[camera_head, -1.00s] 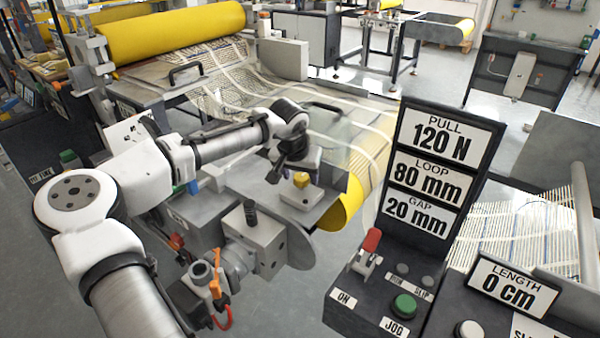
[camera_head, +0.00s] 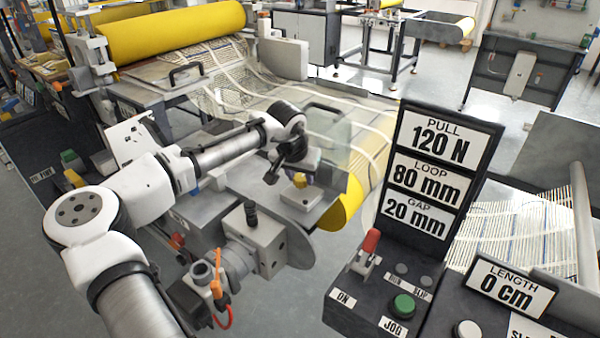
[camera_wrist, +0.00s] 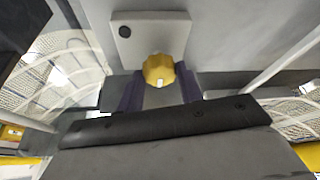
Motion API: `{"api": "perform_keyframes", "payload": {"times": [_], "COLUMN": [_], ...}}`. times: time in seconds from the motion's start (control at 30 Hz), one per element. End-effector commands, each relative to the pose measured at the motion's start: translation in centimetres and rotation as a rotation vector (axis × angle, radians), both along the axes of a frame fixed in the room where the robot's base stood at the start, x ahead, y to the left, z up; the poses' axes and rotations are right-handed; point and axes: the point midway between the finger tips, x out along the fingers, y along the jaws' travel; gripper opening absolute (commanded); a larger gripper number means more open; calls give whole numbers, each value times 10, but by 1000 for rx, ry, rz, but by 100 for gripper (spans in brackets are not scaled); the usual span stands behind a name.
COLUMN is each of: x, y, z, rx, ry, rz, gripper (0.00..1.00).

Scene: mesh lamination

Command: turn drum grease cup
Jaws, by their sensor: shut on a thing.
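The grease cup (camera_head: 300,180) is a small yellow faceted cap on a grey block (camera_head: 290,197) beside the yellow drum (camera_head: 372,172). In the wrist view the cup (camera_wrist: 158,68) shows a white mark on its lower edge, and its block (camera_wrist: 125,50) has a dark round spot at upper left. My gripper (camera_wrist: 161,86) has its two dark purple fingers on either side of the cup, shut on it. In the head view my gripper (camera_head: 302,172) comes down on the cup from above and hides part of it.
A control panel (camera_head: 440,140) with PULL, LOOP and GAP plates stands at right, with a red-handled switch (camera_head: 370,242) and green button (camera_head: 404,306). A grey valve block (camera_head: 262,238) sits just in front of the cup. Mesh sheet (camera_head: 250,85) lies behind.

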Motion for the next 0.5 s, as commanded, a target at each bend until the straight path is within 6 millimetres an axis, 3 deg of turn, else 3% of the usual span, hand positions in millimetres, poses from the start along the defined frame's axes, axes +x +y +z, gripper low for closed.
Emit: {"api": "perform_keyframes", "payload": {"times": [0.5], "x": [1], "y": [2], "z": [1], "rx": [-6], "ry": [3], "rz": [-252], "gripper": [13]}}
